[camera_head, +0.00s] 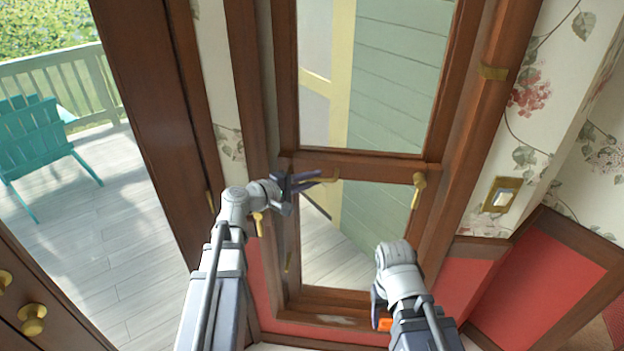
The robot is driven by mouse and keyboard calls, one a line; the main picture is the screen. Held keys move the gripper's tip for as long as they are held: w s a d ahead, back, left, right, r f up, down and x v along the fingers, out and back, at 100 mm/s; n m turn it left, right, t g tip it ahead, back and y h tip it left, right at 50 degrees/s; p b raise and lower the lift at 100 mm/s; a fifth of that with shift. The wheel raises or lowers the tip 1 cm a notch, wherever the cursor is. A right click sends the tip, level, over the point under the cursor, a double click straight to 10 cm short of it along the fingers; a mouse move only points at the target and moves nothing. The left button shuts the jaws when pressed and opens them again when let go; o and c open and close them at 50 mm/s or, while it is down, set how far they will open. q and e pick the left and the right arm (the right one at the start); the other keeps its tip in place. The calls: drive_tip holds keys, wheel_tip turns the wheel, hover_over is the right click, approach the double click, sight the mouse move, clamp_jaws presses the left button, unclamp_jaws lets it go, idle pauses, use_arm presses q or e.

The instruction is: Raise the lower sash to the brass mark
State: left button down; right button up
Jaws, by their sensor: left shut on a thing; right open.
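The window sash has a brown wooden frame; its bottom rail (365,167) crosses the middle of the window. Below it is what looks like an open gap down to the sill (335,296). My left gripper (308,181) is at the rail's left end, its dark jaws shut on a brass lift (328,181). The jaws partly hide that lift. A second brass lift (419,188) hangs free near the rail's right end. The brass mark (493,73) is on the right window jamb, higher than the rail. My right gripper (377,304) is open and low, in front of the sill, partly hidden by its wrist.
A light switch (501,195) is on the floral wall at right, above red panelling (535,290). At left, an opening shows a deck with a teal chair (35,145). Brass knobs (33,318) stick out at lower left.

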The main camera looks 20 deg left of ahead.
use_arm(q)
wheel_tip(320, 180, up, 28)
drive_tip(key=p, duration=2.7)
drive_tip(key=shift+r, duration=0.25)
drive_tip(key=c, duration=0.8)
unclamp_jaws()
drive_tip(key=shift+c, duration=0.2)
drive_tip(key=p+v, duration=0.1)
drive_tip(key=v, duration=0.7)
drive_tip(key=shift+f, duration=0.1)
